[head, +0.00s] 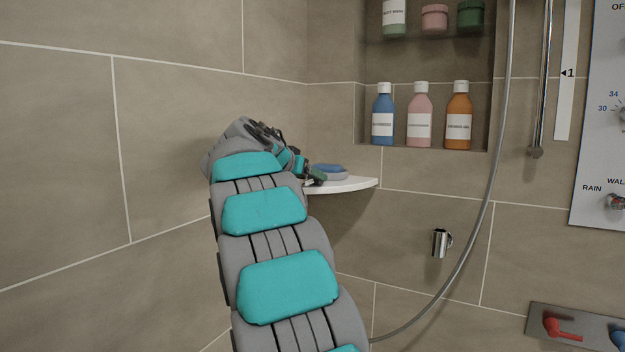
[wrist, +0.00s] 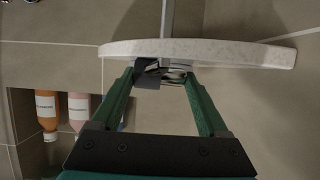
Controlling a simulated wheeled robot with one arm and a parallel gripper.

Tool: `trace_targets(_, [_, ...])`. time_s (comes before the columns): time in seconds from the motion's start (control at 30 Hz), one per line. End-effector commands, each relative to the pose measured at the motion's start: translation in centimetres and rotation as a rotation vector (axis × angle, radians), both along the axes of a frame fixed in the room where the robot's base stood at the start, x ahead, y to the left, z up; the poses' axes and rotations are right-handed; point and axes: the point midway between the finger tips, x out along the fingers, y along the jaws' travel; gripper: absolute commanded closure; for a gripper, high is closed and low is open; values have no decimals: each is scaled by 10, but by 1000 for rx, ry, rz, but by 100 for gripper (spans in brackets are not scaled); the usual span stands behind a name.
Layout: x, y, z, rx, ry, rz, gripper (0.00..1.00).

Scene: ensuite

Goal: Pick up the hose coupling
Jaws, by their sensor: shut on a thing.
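My gripper (wrist: 167,76) is at the white corner shelf, its two green fingers closing in from both sides. A small shiny metal piece, which looks like the hose coupling (wrist: 175,75), sits between the fingertips, close against the shelf edge in the wrist view. The dark fingertip pads cover part of it, so its full shape is hidden. In the head view my gripper (head: 316,178) shows only partly behind my arm, at the shelf's left part, and I cannot make out the coupling there.
The corner shelf (head: 352,184) holds a blue item on a grey dish (head: 330,171), right beside my gripper. A wall niche with bottles (head: 420,120) is above right. A hose (head: 490,190) hangs in a curve on the right, near a chrome wall fitting (head: 440,243).

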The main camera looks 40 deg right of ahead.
Motion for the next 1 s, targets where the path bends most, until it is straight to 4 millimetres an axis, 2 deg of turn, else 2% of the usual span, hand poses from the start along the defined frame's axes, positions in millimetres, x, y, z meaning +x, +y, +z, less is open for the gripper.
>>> trace_targets(0.03, [0,0,0,0,0,0,42])
trace_targets(0.4, [0,0,0,1,0,0,81])
trace_targets(0.7, [0,0,1,0,0,0,82])
trace_targets(1.0, [0,0,13,1,1,-1,82])
